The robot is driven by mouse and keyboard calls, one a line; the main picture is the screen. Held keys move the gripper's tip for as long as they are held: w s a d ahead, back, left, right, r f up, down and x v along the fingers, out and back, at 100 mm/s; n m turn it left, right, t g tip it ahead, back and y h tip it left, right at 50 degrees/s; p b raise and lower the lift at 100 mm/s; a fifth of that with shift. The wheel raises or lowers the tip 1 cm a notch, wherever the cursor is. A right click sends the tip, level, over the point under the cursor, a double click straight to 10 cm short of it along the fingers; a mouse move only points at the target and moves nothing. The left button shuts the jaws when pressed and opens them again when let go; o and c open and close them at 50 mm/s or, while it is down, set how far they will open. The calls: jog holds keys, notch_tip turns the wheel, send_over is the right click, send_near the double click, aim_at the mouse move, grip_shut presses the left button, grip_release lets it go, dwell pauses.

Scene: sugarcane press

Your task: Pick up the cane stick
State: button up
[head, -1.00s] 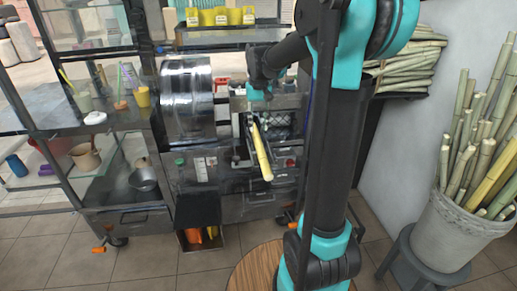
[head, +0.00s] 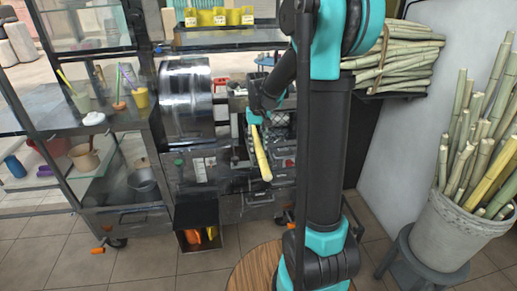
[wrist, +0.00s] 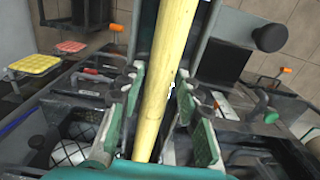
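The yellow cane stick (head: 261,155) slants down and toward the camera in front of the press. In the head view its upper end meets my gripper (head: 254,118). In the wrist view the cane stick (wrist: 163,75) runs from the top edge down between the two green finger pads of my gripper (wrist: 160,108). The pads stand on either side of it, with gaps visible, so the gripper looks open around it. The stick's far end is cut off in the wrist view. Its upper end is partly hidden by the gripper in the head view.
The press's metal drum (head: 187,100) stands just left of the gripper. A bucket of canes (head: 437,228) is on a stool at the right. A shelf holds stacked canes (head: 400,62) behind my arm. A round wooden stool top (head: 255,268) is in front.

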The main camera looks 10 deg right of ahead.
jog(key=shift+c, duration=0.4)
grip_shut()
jog(key=shift+r, duration=0.1)
